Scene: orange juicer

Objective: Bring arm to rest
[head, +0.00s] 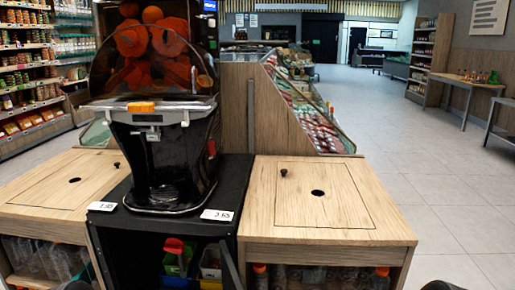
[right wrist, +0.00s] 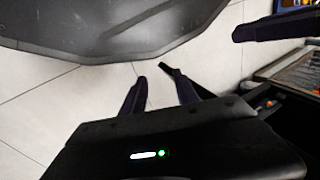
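The orange juicer (head: 165,110) stands upright on a black cabinet (head: 130,212) in the middle of the head view, with oranges behind its clear cover. My right gripper (right wrist: 152,76) shows in the right wrist view, its two dark fingers apart with only pale floor tiles visible between them. It holds nothing that I can see. Dark rounded shapes at the bottom edge of the head view look like parts of my arms; no gripper fingers show there. My left gripper cannot be made out in either view.
Wooden counters (head: 310,236) flank the juicer, with bottles on shelves below. The black cabinet's front is open, showing a red-handled item (head: 174,248) and bins. A large dark curved body (right wrist: 110,25) lies close beyond my right gripper. Open tiled floor (head: 440,190) extends to the right.

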